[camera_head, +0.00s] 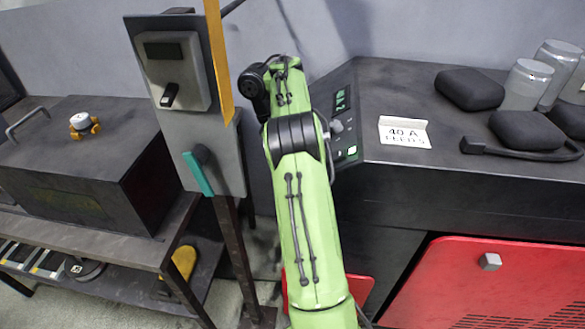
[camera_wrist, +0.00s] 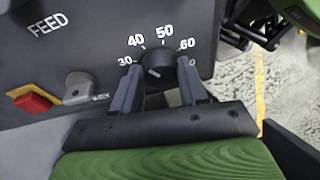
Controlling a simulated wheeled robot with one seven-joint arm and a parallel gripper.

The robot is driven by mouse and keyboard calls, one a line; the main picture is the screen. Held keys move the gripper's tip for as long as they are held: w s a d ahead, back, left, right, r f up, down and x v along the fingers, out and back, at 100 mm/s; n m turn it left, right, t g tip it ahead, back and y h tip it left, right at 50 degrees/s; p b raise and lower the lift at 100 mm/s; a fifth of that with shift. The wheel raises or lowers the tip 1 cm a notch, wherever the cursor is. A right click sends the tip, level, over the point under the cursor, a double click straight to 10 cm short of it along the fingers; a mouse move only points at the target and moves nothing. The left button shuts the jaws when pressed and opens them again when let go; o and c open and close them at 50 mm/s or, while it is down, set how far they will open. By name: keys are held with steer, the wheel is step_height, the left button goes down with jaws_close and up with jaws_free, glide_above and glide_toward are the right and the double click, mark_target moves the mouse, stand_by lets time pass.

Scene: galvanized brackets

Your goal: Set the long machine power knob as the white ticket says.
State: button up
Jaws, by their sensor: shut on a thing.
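A dark round knob (camera_wrist: 157,60) sits on a dark panel in the wrist view, inside a white scale reading 30, 40, 50, 60 and a partly covered mark. A small pale line shows on the knob's face; I cannot tell surely which number it points to. My gripper (camera_wrist: 158,72) is shut on this knob, one grey finger on each side. In the head view my green arm hides the gripper and the knob. The white ticket (camera_head: 404,134) lies on the dark machine top, right of my arm, and reads "40 A" above a line like "FEEDS".
The word FEED, a grey knob (camera_wrist: 78,86) and a red button (camera_wrist: 33,102) are left of the gripped knob. A green display (camera_head: 342,98) is on the sloped panel. Left of my arm stands a post-mounted box (camera_head: 170,65) with a teal lever (camera_head: 197,172). Jars (camera_head: 525,85) stand far right.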

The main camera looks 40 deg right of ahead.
steer(key=shift+f+m+b, duration=0.1)
steer(key=shift+m+b, duration=0.6)
steer(key=shift+b, duration=0.2)
steer(key=o, duration=1.1)
steer(key=shift+c, duration=0.2)
steer(key=p+v, duration=1.1)
steer(key=v, duration=0.5)
steer(key=shift+s+a+p, duration=0.15)
steer(key=shift+a+p, duration=0.2)
steer(key=shift+f, duration=0.1)
